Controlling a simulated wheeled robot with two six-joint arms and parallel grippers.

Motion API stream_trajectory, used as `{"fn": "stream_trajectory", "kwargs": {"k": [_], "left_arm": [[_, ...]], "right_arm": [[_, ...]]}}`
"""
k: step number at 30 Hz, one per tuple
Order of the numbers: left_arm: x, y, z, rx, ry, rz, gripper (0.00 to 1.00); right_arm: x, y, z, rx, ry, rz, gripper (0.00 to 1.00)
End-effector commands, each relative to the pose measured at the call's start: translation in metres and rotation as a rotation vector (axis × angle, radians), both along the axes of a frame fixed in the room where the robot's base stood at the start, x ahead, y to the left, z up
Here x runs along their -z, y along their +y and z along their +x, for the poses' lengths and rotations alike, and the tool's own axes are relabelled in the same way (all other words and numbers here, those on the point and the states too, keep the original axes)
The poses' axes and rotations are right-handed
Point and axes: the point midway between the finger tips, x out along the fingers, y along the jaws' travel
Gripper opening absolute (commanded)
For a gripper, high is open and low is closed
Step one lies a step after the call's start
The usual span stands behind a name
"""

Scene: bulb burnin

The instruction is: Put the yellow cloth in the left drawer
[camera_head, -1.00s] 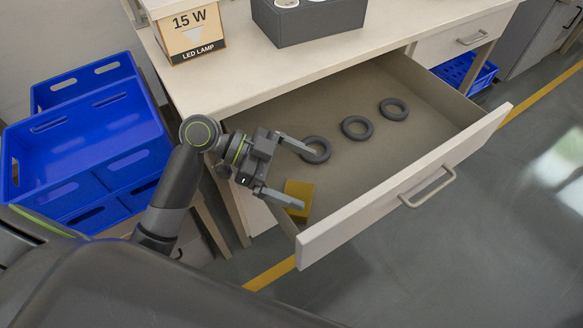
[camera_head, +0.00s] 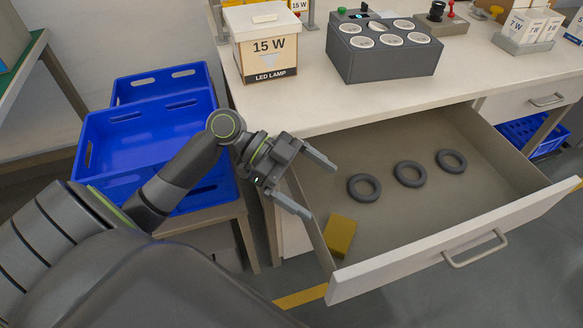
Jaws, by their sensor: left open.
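The yellow cloth (camera_head: 340,236) is a small folded block lying inside the open left drawer (camera_head: 440,205), at its left front corner. The drawer is pulled far out below the table top. My left gripper (camera_head: 322,188) is open and empty, over the drawer's left side. Its fingers are above and to the left of the cloth, apart from it. My right gripper is not in the picture.
Several dark rings, one of them the left ring (camera_head: 364,187), lie in the drawer. A 15 W lamp box (camera_head: 262,45) and a grey socket block (camera_head: 385,62) stand on the table top (camera_head: 300,105). Blue crates (camera_head: 150,135) stand at the left.

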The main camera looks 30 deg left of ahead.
Motion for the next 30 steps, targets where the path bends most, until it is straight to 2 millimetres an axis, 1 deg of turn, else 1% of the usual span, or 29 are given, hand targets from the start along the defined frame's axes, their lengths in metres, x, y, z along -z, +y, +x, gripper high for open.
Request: {"fn": "stream_trajectory", "kwargs": {"k": [1,6,12,22,30], "left_arm": [[-0.002,0.008,-0.001,0.0,0.002,0.006,1.0],[-0.01,0.025,-0.003,0.0,0.001,0.005,1.0],[-0.015,0.038,-0.005,0.0,0.0,0.003,1.0],[-0.017,0.041,-0.005,-0.001,0.0,0.0,1.0],[-0.017,0.041,-0.005,0.0,0.0,0.0,1.0]], "right_arm": [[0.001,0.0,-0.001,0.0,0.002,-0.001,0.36],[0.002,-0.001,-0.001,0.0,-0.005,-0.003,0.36],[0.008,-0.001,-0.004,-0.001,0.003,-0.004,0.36],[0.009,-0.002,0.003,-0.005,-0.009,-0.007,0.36],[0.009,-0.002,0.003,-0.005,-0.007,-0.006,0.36]]}}
